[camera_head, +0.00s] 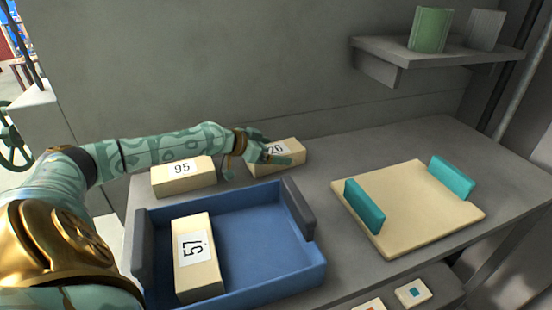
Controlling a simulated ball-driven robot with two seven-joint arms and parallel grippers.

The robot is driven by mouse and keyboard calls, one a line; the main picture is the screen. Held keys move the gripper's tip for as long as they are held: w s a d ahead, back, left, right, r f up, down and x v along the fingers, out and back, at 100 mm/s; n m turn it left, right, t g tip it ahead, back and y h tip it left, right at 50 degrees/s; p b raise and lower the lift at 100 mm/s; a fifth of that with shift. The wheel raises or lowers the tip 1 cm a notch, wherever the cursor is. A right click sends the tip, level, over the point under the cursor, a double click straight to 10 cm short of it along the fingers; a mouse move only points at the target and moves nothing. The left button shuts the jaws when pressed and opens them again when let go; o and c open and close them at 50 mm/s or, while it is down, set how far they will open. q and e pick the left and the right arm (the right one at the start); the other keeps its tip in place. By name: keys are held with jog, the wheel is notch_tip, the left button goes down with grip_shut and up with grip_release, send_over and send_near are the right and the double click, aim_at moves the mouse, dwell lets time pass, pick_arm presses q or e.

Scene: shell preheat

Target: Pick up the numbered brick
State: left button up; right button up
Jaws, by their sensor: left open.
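A cream brick numbered 95 (184,180) lies on the grey table behind the blue tray. A second cream brick (292,156) lies to its right, with a label that seems to read 20, partly covered by my gripper. A third brick numbered 57 (196,276) lies in the left part of the blue tray (301,274). My left gripper (268,157) is open at the left part of the brick labelled 20, its fingers over or beside it; contact cannot be told. My right gripper is not in view.
A cream board (418,205) with teal handles lies on the table at right. A shelf (385,57) on the wall holds a green block (430,30) and a grey one (486,29). Small tiles (413,292) sit at the bottom edge. The table's back middle is clear.

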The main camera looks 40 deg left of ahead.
pick_arm(q)
jog(key=c, duration=1.4)
jog(key=shift+r, duration=0.1)
